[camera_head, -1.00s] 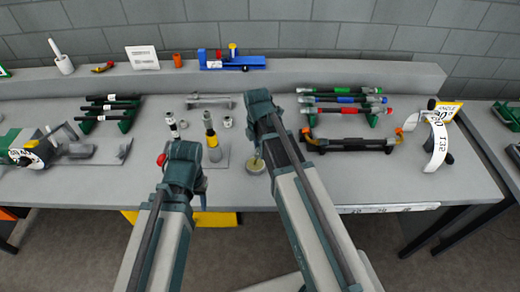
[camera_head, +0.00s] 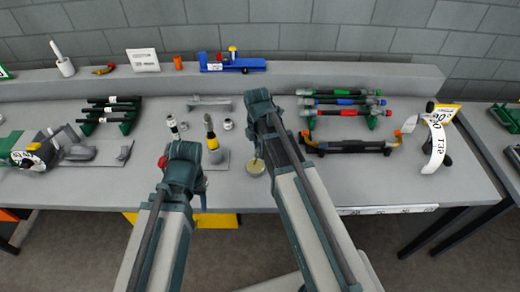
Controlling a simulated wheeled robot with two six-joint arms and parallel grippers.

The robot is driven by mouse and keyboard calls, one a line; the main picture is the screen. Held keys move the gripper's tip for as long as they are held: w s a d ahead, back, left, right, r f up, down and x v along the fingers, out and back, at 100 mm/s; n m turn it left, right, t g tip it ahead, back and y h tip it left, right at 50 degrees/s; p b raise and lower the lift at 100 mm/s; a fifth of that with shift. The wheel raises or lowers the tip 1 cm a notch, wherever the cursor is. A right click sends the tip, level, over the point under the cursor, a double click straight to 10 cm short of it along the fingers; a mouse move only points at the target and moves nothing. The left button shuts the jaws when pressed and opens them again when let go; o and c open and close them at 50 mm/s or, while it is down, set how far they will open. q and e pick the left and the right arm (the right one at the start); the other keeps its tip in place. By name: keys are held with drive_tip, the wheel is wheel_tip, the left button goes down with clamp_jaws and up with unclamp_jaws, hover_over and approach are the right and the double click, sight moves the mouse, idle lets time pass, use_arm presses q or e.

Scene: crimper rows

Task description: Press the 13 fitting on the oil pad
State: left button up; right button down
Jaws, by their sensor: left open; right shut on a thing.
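The oil pad (camera_head: 256,167) is a small round pale-yellow disc in a dish near the table's front middle. My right gripper (camera_head: 257,148) points down just above it, its jaws mostly hidden behind my own arm. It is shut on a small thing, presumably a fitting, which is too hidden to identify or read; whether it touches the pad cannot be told. Small metal fittings (camera_head: 228,124) stand on the table behind.
A yellow-and-black upright tool (camera_head: 212,139) stands between the arms. Black bars (camera_head: 108,110) lie on a rack at left; coloured bars (camera_head: 340,101) lie on a rack at right. A curved white angle scale (camera_head: 437,147) stands far right. A blue device (camera_head: 232,65) sits on the back ledge.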

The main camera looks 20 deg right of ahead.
drive_tip(key=shift+r+p, duration=2.5)
drive_tip(key=shift+r, duration=0.35)
